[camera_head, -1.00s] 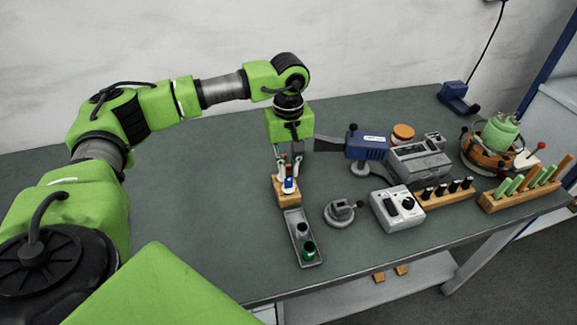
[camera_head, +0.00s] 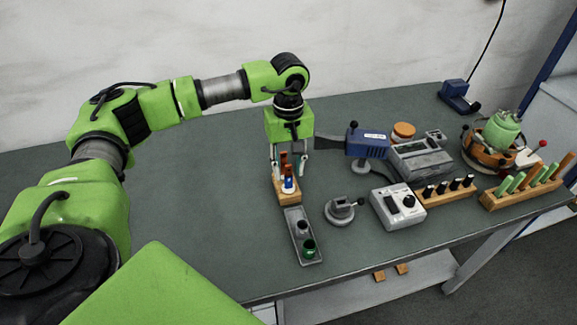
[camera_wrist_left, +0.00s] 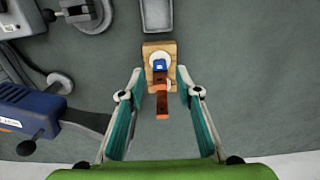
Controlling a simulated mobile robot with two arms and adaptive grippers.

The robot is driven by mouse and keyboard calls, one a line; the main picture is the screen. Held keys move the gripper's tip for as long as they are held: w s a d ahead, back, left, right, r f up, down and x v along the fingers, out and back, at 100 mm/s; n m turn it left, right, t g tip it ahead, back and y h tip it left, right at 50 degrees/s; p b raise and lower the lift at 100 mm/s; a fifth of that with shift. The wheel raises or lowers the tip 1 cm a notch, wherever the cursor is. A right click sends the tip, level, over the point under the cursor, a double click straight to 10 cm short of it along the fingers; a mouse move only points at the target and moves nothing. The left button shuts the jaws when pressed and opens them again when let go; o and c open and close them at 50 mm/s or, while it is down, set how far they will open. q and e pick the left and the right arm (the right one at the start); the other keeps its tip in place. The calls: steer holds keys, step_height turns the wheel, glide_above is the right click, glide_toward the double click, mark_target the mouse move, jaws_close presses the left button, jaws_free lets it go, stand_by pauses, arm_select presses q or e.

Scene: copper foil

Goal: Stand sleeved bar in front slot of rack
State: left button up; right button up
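A small wooden rack (camera_head: 291,199) stands on the table, below my left gripper (camera_head: 289,167). Reddish-brown bar pieces (camera_head: 284,160) rise upright above the rack, between the fingers. A blue and white part (camera_head: 289,184) sits at the rack's near side. In the left wrist view, the rack (camera_wrist_left: 151,49) has a white ring with a blue piece (camera_wrist_left: 159,66), and the brown bar (camera_wrist_left: 162,99) overlaps it. My left gripper (camera_wrist_left: 160,88) is open, its fingers apart on both sides with gaps to the bar. The bar's lower end is hidden. My right gripper is not in view.
A round grey fixture (camera_head: 341,211), a grey meter box (camera_head: 398,208) and a blue device (camera_head: 368,143) stand to the right. Table left of the rack is clear.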

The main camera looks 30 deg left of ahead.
arm_select(q)
step_height(320, 180, up, 12)
stand_by(0.6)
steer(key=o, duration=0.3)
stand_by(0.4)
steer(key=shift+r+p, duration=0.85)
steer(key=shift+r, duration=0.25)
stand_by(0.3)
step_height(320, 180, up, 7)
steer(key=p, duration=0.5)
